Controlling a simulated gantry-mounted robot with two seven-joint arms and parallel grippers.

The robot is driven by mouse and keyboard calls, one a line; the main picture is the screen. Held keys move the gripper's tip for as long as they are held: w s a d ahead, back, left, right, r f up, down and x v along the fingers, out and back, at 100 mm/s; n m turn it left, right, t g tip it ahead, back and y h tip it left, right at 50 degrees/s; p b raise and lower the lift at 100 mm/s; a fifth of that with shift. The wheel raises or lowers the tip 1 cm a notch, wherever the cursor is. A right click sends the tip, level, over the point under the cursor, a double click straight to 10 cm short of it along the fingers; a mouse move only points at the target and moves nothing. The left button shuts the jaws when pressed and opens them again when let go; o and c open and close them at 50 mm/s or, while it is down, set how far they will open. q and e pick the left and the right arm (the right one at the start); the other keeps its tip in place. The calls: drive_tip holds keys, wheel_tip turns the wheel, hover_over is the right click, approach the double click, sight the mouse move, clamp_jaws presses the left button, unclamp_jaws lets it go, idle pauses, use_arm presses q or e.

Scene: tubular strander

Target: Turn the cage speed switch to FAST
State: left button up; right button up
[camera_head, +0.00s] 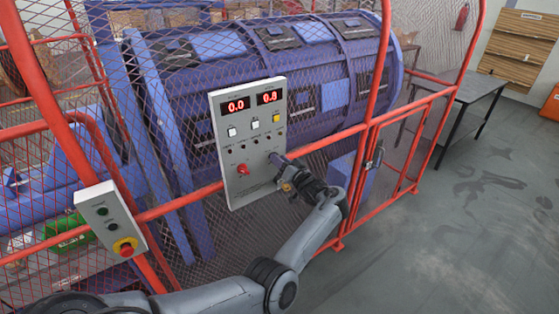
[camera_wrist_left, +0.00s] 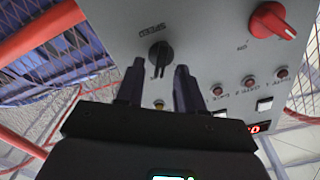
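The grey control panel (camera_head: 262,128) hangs on the red fence; it also fills the upper part of the left wrist view (camera_wrist_left: 205,45). A black rotary switch (camera_wrist_left: 158,55) marked SPEED shows in the left wrist view, its pointer line towards the gripper side; the position labels cannot be read. My left gripper (camera_head: 276,160) is at the panel's lower right and hides this switch in the head view. In the left wrist view its fingers (camera_wrist_left: 160,68) are apart, with the switch between or just beyond the tips; contact cannot be told. My right gripper is not in view.
A smaller box (camera_head: 110,219) with a red emergency button is at lower left. Red mesh fence (camera_head: 420,120) surrounds the blue cage (camera_head: 290,70).

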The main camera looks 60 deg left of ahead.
use_arm(q)
drive_tip(key=d, duration=1)
drive_tip(key=shift+w+b, duration=0.15)
drive_tip(key=shift+b, duration=0.2)
